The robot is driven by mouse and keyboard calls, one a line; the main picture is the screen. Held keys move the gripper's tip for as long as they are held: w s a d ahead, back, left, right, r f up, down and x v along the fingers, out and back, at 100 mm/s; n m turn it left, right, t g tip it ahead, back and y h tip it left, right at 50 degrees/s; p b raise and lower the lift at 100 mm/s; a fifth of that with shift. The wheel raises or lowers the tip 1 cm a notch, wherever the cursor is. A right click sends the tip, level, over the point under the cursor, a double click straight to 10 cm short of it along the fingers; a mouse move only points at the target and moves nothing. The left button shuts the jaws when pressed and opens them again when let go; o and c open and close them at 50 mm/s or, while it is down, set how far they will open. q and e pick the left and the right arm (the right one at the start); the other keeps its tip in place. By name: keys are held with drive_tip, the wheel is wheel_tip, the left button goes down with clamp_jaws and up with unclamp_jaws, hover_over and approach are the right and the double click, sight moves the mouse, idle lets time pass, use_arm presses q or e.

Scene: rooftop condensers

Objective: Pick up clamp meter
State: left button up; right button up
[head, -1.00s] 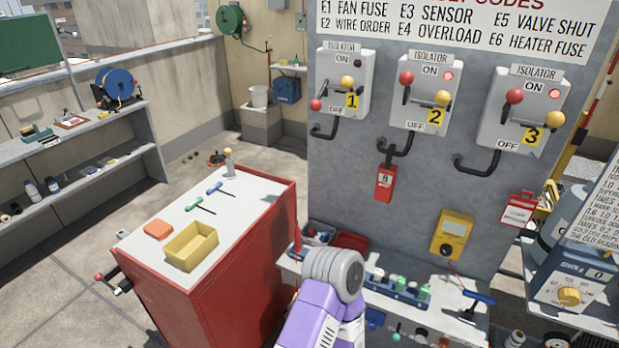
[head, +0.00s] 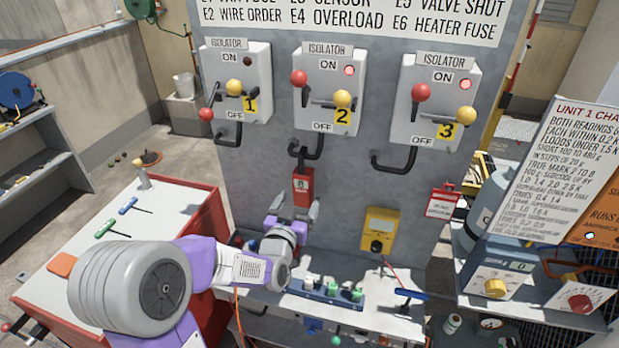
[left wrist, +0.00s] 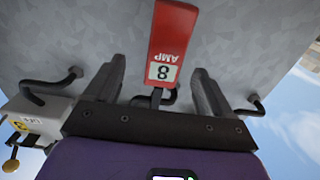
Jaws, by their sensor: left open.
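The clamp meter appears to be the red device marked "8 AMP" (head: 302,187). It hangs on the grey panel from the black conduit below isolator 2. In the left wrist view its red body (left wrist: 172,40) shows upside down, with a dark stem reaching to a black conduit. My left gripper (head: 297,205) is open and empty at the panel, just below the meter in the head view. In the left wrist view the two fingers (left wrist: 158,70) stand apart on either side of its dark stem. I cannot tell whether they touch it. My right gripper is not in view.
A yellow meter (head: 381,230) is on the panel to the right. A narrow bench (head: 370,318) below carries a blue rack (head: 325,293) and a blue-handled tool (head: 411,294). The red cabinet (head: 210,215) stands left. A red tag (head: 442,202) hangs farther right.

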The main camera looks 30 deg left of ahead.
use_arm(q)
drive_tip(key=shift+w+a+r, duration=0.2)
drive_tip(key=shift+w+r, duration=0.05)
drive_tip(key=shift+w, duration=0.1)
drive_tip(key=x, duration=0.6)
drive_tip(key=shift+w+a+f, duration=0.15)
drive_tip(key=shift+a, duration=0.2)
drive_tip(key=shift+c, duration=0.2)
drive_tip(key=c, duration=1.3)
drive_tip(key=shift+o, duration=0.2)
drive_tip(key=shift+r, duration=0.6)
wheel_tip(320, 180, up, 2)
drive_tip(key=shift+r, duration=0.2)
drive_tip(key=b, duration=0.8)
approach(301, 179)
drive_tip(key=v, duration=0.6)
